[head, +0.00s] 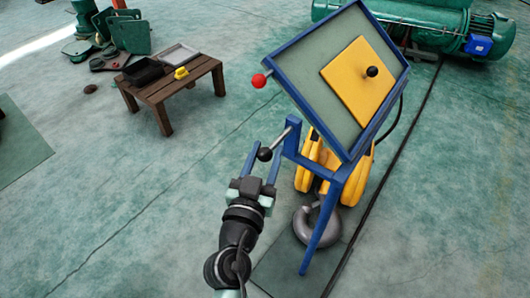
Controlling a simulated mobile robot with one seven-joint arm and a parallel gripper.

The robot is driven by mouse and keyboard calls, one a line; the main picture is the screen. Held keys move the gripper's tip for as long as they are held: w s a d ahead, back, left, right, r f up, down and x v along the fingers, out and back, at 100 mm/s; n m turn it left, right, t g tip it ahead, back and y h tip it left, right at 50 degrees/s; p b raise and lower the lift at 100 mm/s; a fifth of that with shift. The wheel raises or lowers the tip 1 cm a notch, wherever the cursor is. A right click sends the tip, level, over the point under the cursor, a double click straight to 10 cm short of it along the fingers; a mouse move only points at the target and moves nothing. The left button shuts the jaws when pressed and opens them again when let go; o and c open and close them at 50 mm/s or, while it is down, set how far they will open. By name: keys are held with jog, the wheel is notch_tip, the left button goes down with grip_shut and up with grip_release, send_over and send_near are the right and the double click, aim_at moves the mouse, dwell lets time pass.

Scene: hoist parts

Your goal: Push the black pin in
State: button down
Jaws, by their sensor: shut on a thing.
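The black pin (265,154) is a black ball knob on a grey rod. The rod slants up and right to the blue bracket at the left side of the tilted board's stand (325,235). A length of bare rod shows between knob and bracket. My gripper (265,160) reaches up from below, its fingers on either side of the black knob and shut on it. The far end of the rod at the bracket is too small to make out clearly.
The tilted blue-framed board (310,70) carries a yellow plate (350,95) with another black knob (372,71). A red knob (259,80) sticks out at its left. A yellow hoist block with a grey hook (305,232) is behind the stand. A wooden table (190,87) stands back left.

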aim_at(277, 139)
jog(key=shift+a, duration=0.35)
jog(key=w+d, duration=0.1)
jog(key=w, duration=0.1)
jog(key=w+d, duration=0.1)
jog(key=w, duration=0.1)
jog(key=shift+d, duration=0.4)
jog(key=shift+r, duration=0.15)
jog(key=c, duration=0.7)
grip_release()
jog(key=shift+o, duration=0.9)
jog(key=shift+w, duration=0.15)
jog(key=shift+d, duration=0.1)
